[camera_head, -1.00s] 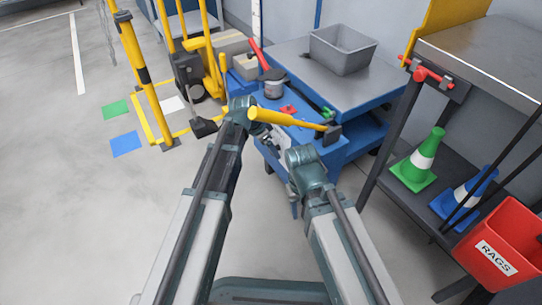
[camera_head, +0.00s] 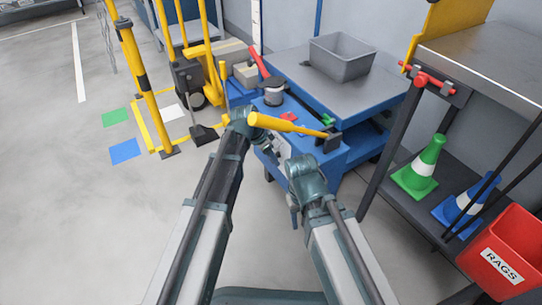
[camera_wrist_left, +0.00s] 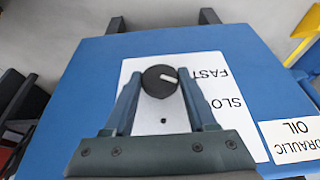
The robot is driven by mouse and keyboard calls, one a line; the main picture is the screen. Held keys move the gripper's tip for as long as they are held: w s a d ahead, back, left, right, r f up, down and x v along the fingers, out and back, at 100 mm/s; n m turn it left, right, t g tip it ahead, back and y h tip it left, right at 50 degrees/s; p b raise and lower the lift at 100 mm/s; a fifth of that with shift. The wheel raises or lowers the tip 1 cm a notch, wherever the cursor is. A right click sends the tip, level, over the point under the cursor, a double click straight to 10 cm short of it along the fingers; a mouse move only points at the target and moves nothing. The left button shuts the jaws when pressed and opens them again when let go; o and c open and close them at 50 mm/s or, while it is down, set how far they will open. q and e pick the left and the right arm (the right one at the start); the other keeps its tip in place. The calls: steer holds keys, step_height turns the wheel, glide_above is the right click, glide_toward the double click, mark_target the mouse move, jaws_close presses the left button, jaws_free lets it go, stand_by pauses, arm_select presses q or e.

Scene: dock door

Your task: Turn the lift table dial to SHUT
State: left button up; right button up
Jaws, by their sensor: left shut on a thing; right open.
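The dial (camera_wrist_left: 160,81) is a round black knob with a white pointer mark, on a white plate (camera_wrist_left: 170,121) on the blue lift table panel (camera_wrist_left: 105,62). In the left wrist view the pointer points right, toward the upside-down word FAST. A second word, partly hidden, reads SLO. SHUT is not visible. My left gripper (camera_wrist_left: 160,88) is shut on the dial, one finger on each side. In the head view the blue lift table (camera_head: 330,154) hides little, but my left arm hides the dial. My right gripper (camera_head: 292,207) is open, low in front of the table.
A shelf with cones (camera_head: 421,168) and a red rags bin (camera_head: 503,255) are at right.

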arm_select(q)
steer(key=shift+s, duration=0.15)
steer(key=shift+s+d+f+m+t+y+b, duration=0.1)
steer(key=shift+m+t+y+b, duration=0.25)
steer(key=shift+t+y+b, duration=0.8)
steer(key=shift+s+d+f+m+t+y+b, duration=0.1)
steer(key=shift+m+t+y+b, duration=0.25)
steer(key=shift+t+y+b, duration=0.8)
steer(key=shift+t+h, duration=0.3)
steer(key=shift+t, duration=0.1)
steer(key=o, duration=1.3)
steer(key=shift+o, duration=0.2)
steer(key=shift+r, duration=0.1)
steer(key=shift+p, duration=0.35)
